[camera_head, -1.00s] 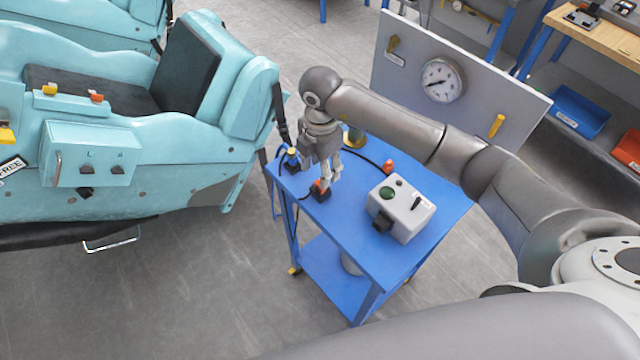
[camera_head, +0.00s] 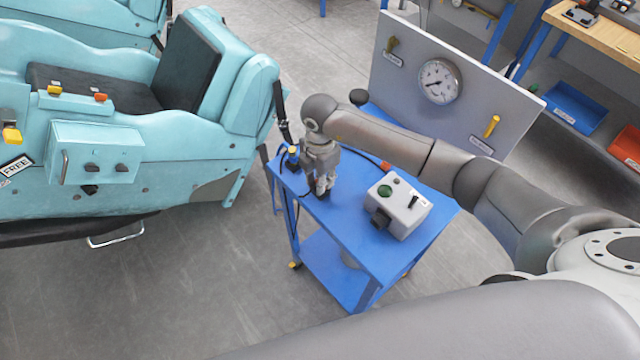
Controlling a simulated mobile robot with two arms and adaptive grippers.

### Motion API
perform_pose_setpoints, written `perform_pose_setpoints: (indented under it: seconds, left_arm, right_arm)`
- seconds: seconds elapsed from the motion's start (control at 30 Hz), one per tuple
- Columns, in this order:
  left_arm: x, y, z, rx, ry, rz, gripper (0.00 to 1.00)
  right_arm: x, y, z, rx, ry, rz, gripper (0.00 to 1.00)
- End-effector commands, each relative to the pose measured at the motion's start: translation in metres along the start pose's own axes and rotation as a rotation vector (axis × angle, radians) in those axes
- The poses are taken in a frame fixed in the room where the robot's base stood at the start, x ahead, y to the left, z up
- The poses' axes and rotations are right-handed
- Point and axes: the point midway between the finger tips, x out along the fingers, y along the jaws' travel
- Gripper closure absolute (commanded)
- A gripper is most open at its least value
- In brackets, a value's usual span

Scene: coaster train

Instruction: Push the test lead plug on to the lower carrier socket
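My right gripper (camera_head: 322,186) points down at the left part of the blue cart's top. Its fingertips are close together at a small black block (camera_head: 322,196) on the cart. Whether they grip anything is too small to tell. The orange piece seen there earlier is now hidden. An orange piece (camera_head: 385,165) lies farther right, partly behind my arm. I cannot tell which piece is the test lead plug. My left gripper is out of view.
A grey box (camera_head: 398,205) with a green button and black switch stands on the blue cart (camera_head: 352,240). A grey gauge panel (camera_head: 470,75) rises behind. The teal coaster car (camera_head: 150,150) is left of the cart, with bare floor between them.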

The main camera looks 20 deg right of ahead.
Motion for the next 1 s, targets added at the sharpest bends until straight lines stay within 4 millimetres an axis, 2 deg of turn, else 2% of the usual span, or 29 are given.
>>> perform_pose_setpoints:
  seconds: [0.03,0.1,0.47,0.67,0.87,1.0]
  left_arm:
    - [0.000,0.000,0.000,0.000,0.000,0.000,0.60]
    - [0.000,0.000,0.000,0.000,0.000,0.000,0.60]
    - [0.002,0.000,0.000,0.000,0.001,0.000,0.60]
    - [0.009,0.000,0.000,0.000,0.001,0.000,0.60]
    - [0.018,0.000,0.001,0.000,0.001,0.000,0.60]
    - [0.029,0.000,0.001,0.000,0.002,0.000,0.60]
  right_arm:
    - [0.000,0.000,0.000,0.000,0.000,0.000,0.92]
    - [0.000,0.000,0.000,0.000,0.000,0.000,1.00]
    - [-0.005,0.000,0.000,0.001,0.000,0.000,1.00]
    - [-0.028,0.001,0.001,-0.001,-0.001,0.005,1.00]
    - [-0.050,-0.014,-0.011,-0.004,-0.001,0.004,1.00]
    - [-0.075,-0.030,-0.025,-0.005,0.000,0.006,1.00]
